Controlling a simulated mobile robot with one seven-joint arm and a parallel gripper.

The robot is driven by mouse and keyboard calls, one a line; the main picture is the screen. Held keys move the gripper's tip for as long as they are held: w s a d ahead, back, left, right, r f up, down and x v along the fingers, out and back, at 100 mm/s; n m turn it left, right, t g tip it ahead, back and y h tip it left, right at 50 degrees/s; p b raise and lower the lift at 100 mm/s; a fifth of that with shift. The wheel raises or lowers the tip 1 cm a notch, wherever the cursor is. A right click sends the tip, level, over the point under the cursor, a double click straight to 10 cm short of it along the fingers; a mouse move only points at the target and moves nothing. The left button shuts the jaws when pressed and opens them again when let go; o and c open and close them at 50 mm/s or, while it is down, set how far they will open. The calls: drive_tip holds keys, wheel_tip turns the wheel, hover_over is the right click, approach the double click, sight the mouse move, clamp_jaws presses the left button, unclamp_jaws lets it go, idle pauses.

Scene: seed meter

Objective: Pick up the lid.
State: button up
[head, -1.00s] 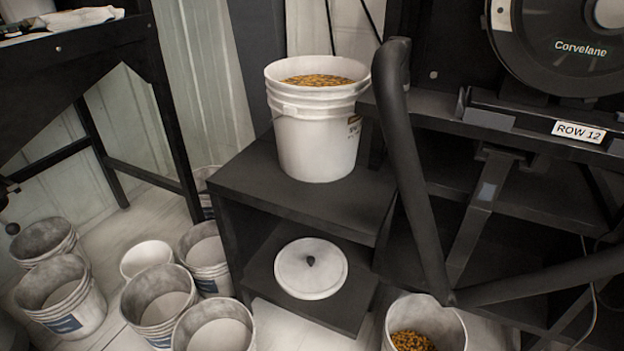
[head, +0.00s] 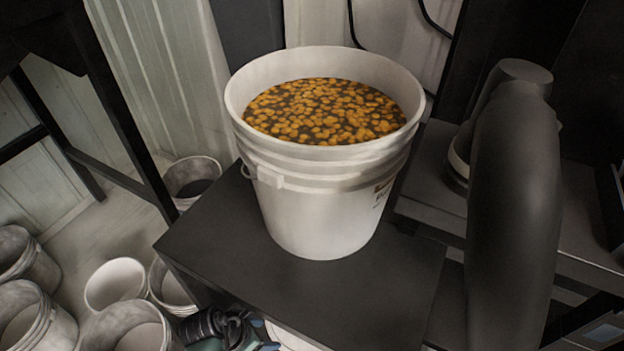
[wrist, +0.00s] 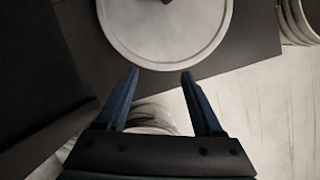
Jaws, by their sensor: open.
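The lid (wrist: 168,46) is a round, pale disc with a raised rim and a dark knob, cut off by the top of the wrist view. It lies flat on the dark lower shelf (wrist: 255,30). In the head view only a pale sliver of the lid (head: 284,340) shows at the bottom edge, below the upper shelf. My gripper (wrist: 159,77) is open and empty, its two blue fingers pointing toward the lid's near rim. I cannot tell the exact gap. In the head view part of my wrist shows at the bottom, partly hidden by the upper shelf.
A white bucket (head: 318,215) full of orange-brown pellets stands on the upper dark shelf (head: 225,235), above the lid's level. Several empty buckets (head: 118,284) crowd the floor at left. A black frame (head: 120,120) stands behind them.

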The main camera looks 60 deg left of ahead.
drive_tip(key=w+b, duration=0.1)
drive_tip(key=w, duration=0.2)
drive_tip(key=w+b, duration=0.2)
drive_tip(key=w, duration=0.2)
drive_tip(key=w+a+b, duration=0.1)
drive_tip(key=w+b, duration=0.1)
drive_tip(key=w, duration=0.1)
drive_tip(key=shift+w+f, duration=0.1)
drive_tip(key=shift+w, duration=0.2)
drive_tip(key=b+x, duration=0.3)
drive_tip(key=x, duration=0.2)
drive_tip(key=shift+w+b, duration=0.1)
drive_tip(key=shift+b, duration=0.25)
drive_tip(key=shift+c, duration=0.2)
clamp_jaws()
